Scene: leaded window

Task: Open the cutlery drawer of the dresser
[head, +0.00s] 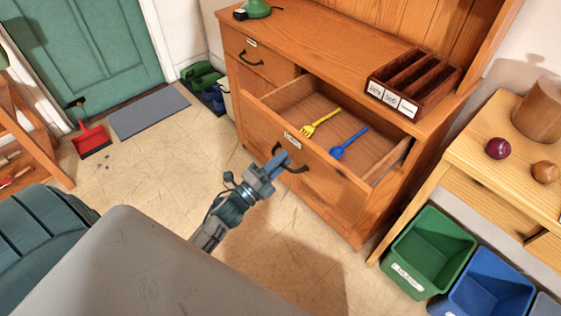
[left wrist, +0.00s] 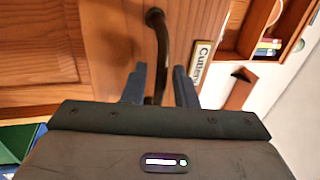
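The cutlery drawer (head: 335,185) of the wooden dresser (head: 330,35) stands pulled well out in the head view. A yellow fork (head: 322,121) and a blue spoon (head: 347,143) lie inside it. Its front has a dark curved handle (head: 298,170), which also shows in the left wrist view (left wrist: 160,40), beside a label (left wrist: 200,62) reading "Cutlery". My left gripper (head: 275,161) is at this handle. In the left wrist view its two fingers (left wrist: 160,85) are apart, one on each side of the handle, with a gap visible. My right gripper is not in view.
A dark divided tray (head: 413,82) stands on the dresser top above the open drawer. Another drawer (head: 257,62) at the left is shut. Green (head: 430,250) and blue (head: 487,288) bins stand at the right, below a side table (head: 515,155).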

